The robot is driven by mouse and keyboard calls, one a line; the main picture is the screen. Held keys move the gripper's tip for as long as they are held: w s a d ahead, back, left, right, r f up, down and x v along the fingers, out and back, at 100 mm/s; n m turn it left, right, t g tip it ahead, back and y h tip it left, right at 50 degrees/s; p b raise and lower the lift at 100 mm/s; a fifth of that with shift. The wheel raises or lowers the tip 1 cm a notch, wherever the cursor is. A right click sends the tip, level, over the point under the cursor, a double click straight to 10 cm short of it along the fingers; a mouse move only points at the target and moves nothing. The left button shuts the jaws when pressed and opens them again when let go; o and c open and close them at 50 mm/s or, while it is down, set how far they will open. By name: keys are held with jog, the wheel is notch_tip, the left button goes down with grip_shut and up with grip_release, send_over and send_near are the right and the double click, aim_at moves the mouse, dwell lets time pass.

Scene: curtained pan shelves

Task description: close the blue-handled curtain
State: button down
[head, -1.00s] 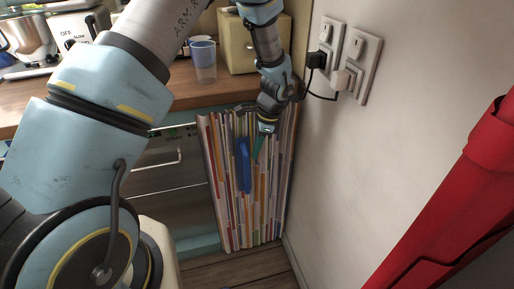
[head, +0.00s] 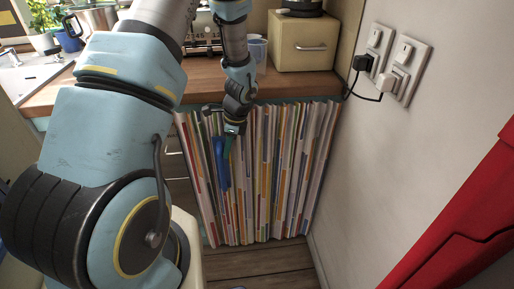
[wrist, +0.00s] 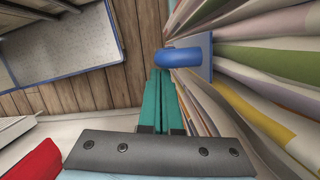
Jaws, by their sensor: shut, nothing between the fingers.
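The striped curtain (head: 265,175) hangs below the wooden counter in the head view. It reaches from the wall side on the right to the drawer fronts on the left. Its blue handle (head: 221,162) is upright near the curtain's left part. In the wrist view the handle (wrist: 187,57) sticks out from the curtain (wrist: 265,80).
Drawer fronts (head: 175,165) show left of the curtain, partly behind my arm. The wall with plugged sockets (head: 385,65) is close on the right, with a red cloth-like thing (head: 455,220) in front. A beige box (head: 303,42) and a cup (head: 257,48) stand on the counter.

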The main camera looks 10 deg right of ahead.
jog(key=w+a+p, duration=0.2)
jog(key=a, duration=1.9)
jog(key=shift+w, duration=0.3)
jog(key=shift+a, duration=0.1)
